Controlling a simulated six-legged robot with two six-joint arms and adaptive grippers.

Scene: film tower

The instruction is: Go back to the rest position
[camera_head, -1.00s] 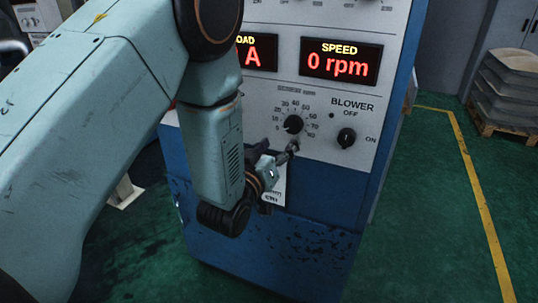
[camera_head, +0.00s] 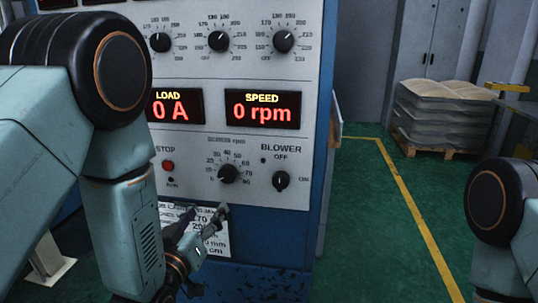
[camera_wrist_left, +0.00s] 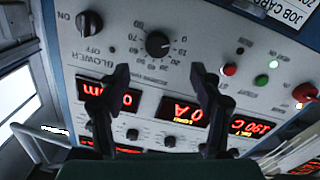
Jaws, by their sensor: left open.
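My left gripper (camera_head: 204,222) is in front of the lower part of a blue and white control cabinet (camera_head: 318,60), just below a black speed knob (camera_head: 228,173). In the left wrist view its two fingers (camera_wrist_left: 160,85) are spread apart with nothing between them, and the panel lies beyond. The panel shows a "0 A" load display (camera_head: 175,107) and a "0 rpm" speed display (camera_head: 262,109). The black blower switch (camera_head: 281,181) is right of the speed knob. Part of my right arm shows at the right edge, but its gripper is not in view.
A white job card (camera_head: 215,245) is on the cabinet behind my left gripper. A red stop button (camera_head: 168,166) is left of the speed knob. Sacks (camera_head: 445,112) lie on a pallet at the back right. The green floor (camera_head: 370,240) right of the cabinet is open, with a yellow line.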

